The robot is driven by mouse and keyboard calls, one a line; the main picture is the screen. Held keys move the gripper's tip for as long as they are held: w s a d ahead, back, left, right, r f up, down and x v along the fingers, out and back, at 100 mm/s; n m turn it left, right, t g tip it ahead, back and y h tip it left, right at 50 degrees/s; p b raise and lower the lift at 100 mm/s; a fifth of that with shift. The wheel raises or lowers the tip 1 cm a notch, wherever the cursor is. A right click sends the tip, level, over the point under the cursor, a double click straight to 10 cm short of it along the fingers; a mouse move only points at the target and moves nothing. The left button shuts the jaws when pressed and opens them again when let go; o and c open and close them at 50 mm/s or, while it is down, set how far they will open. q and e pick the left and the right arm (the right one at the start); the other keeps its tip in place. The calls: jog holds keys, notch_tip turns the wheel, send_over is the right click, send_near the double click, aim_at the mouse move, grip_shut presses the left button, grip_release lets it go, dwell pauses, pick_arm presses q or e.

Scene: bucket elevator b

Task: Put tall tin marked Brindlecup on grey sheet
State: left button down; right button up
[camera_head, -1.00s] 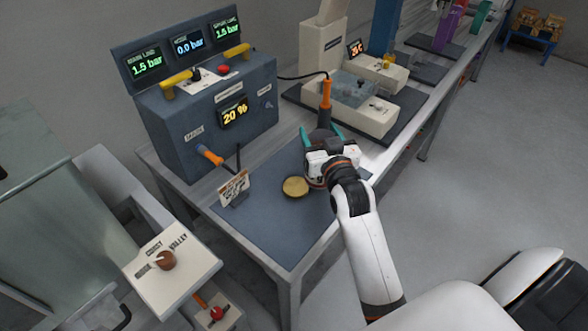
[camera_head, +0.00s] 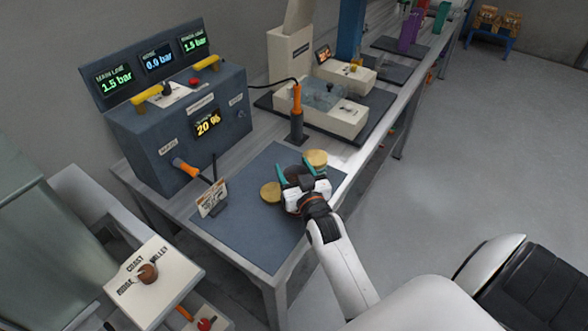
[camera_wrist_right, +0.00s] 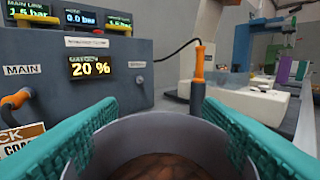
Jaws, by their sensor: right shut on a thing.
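My right gripper (camera_head: 295,174) is shut on an open round tin (camera_head: 297,177). In the right wrist view, the grey rim of the tin (camera_wrist_right: 160,122) stands between my teal fingers, with brown contents inside. Its marking is hidden, so I cannot read whether it says Brindlecup. The tin is over the blue-grey sheet (camera_head: 252,232) on the bench; I cannot tell whether it touches it. A flat gold disc (camera_head: 270,192) lies on the sheet just left of the gripper. Another gold-topped round thing (camera_head: 316,158) stands just beyond the gripper. My left gripper is not in view.
A small printed card (camera_head: 212,199) stands on the sheet's left part. A blue control box (camera_head: 190,125) is behind it. An orange-handled lever (camera_head: 297,105) rises behind the gripper, near a cream machine (camera_head: 335,108). The sheet's front part is clear.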

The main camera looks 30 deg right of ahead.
jog(key=o, duration=0.9)
jog(key=shift+c, duration=0.2)
jog(key=shift+r, duration=0.15)
jog(key=shift+b+v, duration=0.9)
jog(key=shift+v, duration=5.15)
